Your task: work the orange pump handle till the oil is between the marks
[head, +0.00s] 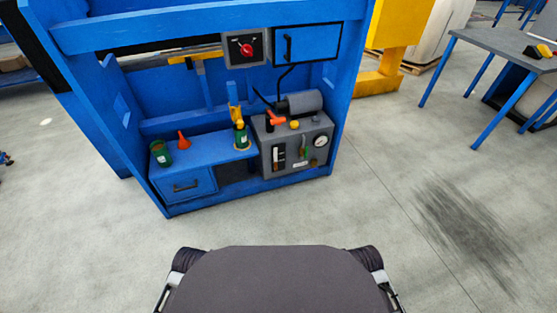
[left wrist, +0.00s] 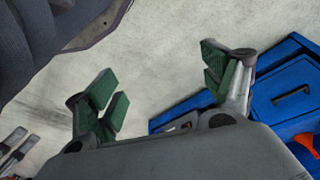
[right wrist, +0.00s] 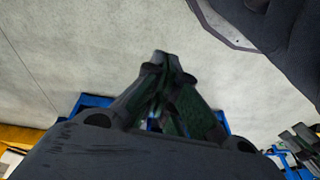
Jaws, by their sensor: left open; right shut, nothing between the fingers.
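A grey pump unit (head: 311,136) stands on the right end of a blue bench in the head view. An orange handle (head: 275,118) sticks out at its top left. A narrow upright gauge (head: 278,158) with dark and white parts is on its front; the oil level and marks are too small to tell. My left gripper (left wrist: 166,82) is open and empty, with green finger pads, over the floor beside the bench. My right gripper (right wrist: 165,62) is shut with nothing in it. Neither gripper shows in the head view, and neither touches the handle.
A yellow knob (head: 294,124) and a round dial (head: 320,141) are on the pump unit. To its left stand a green can (head: 241,138), an orange funnel (head: 183,141) and a green tin (head: 160,154). A red switch (head: 246,50) is above. The floor before the bench is clear.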

